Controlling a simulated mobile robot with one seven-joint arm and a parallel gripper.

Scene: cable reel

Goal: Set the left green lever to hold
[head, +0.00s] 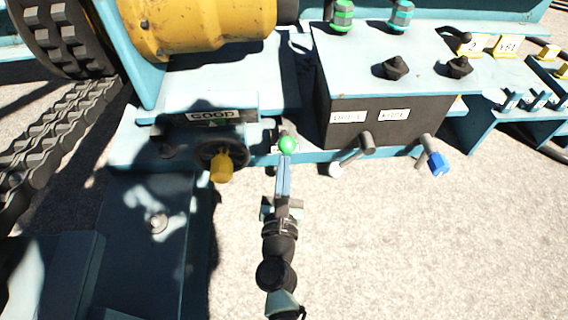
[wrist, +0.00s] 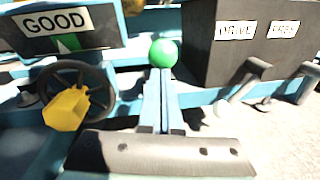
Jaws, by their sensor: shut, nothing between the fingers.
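A round green knob (head: 288,145) shows at the left of the black control box, just beyond my fingertips; it also shows in the wrist view (wrist: 163,53). My gripper (head: 286,160) is shut and empty, its two fingers (wrist: 159,78) lying side by side and pointing at the knob. I cannot tell whether the fingertips touch it. The knob's shaft is hidden behind the fingers. No "hold" label is readable. Two more green-topped handles, one green (head: 342,15) and one teal (head: 402,15), stand at the top edge of the machine in the head view.
The black box (head: 325,110) has two white labels and carries a white-tipped lever (head: 336,170) and a blue-tipped lever (head: 437,163) to the right. A handwheel with a yellow grip (head: 221,167) is close at left, under a GOOD gauge (wrist: 57,22). Open ground lies at lower right.

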